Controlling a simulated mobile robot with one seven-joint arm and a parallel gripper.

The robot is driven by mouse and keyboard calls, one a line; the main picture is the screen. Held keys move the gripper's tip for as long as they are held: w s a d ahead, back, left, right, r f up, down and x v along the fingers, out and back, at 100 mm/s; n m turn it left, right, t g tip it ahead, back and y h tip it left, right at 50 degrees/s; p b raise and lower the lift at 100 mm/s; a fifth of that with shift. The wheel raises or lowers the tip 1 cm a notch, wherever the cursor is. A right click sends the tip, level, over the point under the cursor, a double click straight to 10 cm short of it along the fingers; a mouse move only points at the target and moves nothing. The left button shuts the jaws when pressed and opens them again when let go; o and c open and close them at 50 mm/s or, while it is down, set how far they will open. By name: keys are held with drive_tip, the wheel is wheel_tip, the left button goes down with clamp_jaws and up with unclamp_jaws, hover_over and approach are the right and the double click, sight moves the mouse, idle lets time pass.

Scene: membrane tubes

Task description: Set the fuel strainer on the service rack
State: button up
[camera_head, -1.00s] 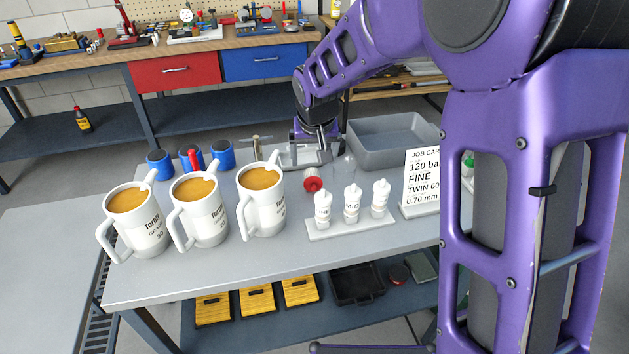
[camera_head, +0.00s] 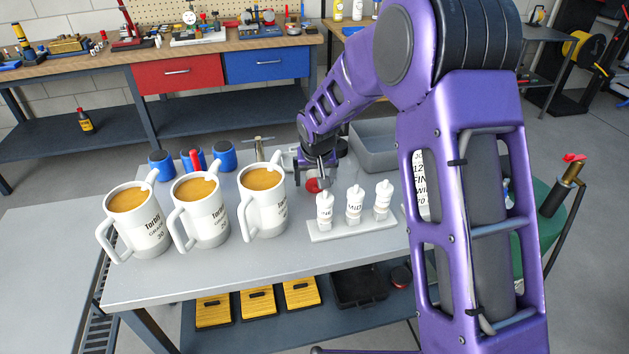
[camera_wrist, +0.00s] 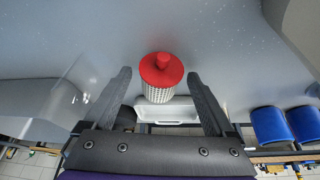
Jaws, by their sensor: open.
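The fuel strainer appears to be the red-capped piece with a white mesh body. In the wrist view the strainer (camera_wrist: 161,73) is between my two open fingers, cap facing the camera. In the head view only part of its red cap (camera_head: 312,185) shows, below my gripper (camera_head: 320,181); the rest is hidden. My gripper (camera_wrist: 160,86) is open with a finger on each side and does not hold it. No rack is labelled. A white stand (camera_head: 350,228) holding three small white bottles is in front, and a pale tray-like piece (camera_wrist: 166,113) is beyond the strainer; I cannot tell which is the service rack.
Three white mugs (camera_head: 203,222) of amber liquid stand left on the grey table (camera_head: 180,277). Blue cylinders (camera_head: 223,155) stand behind them. A grey bin (camera_head: 372,140) is behind right. A job card (camera_head: 421,185) is partly hidden by my arm. A clear vessel (camera_wrist: 65,98) stands near the strainer.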

clamp_jaws()
idle(0.3)
